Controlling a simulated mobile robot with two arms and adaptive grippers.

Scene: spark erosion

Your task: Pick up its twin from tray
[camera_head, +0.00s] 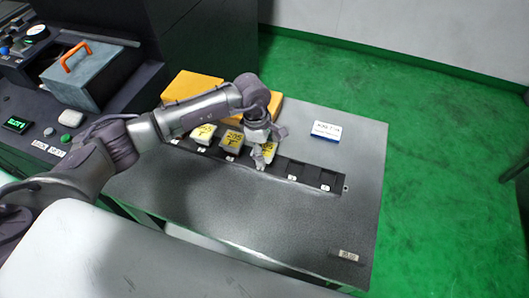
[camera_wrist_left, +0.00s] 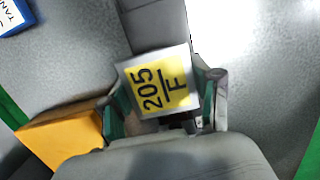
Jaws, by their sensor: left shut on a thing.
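My left gripper (camera_head: 262,152) reaches down over the dark slotted tray (camera_head: 311,174) on the grey table. It is shut on a light block with a yellow face (camera_head: 269,150). In the left wrist view this block (camera_wrist_left: 160,88) reads "205 F" and sits between the two fingers of the left gripper (camera_wrist_left: 163,102). Two similar yellow-faced blocks, one beside the gripper (camera_head: 231,141) and one further left (camera_head: 204,132), stand in the tray. Slots at the tray's right end look empty. I cannot tell whether the held block is clear of the tray. My right gripper is not in view.
A blue and white labelled box (camera_head: 326,131) stands behind the tray. Yellow-orange blocks (camera_head: 190,87) lie at the table's back left, partly behind my arm. A machine with an orange-handled grey box (camera_head: 90,75) stands at left. The table's front is mostly clear.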

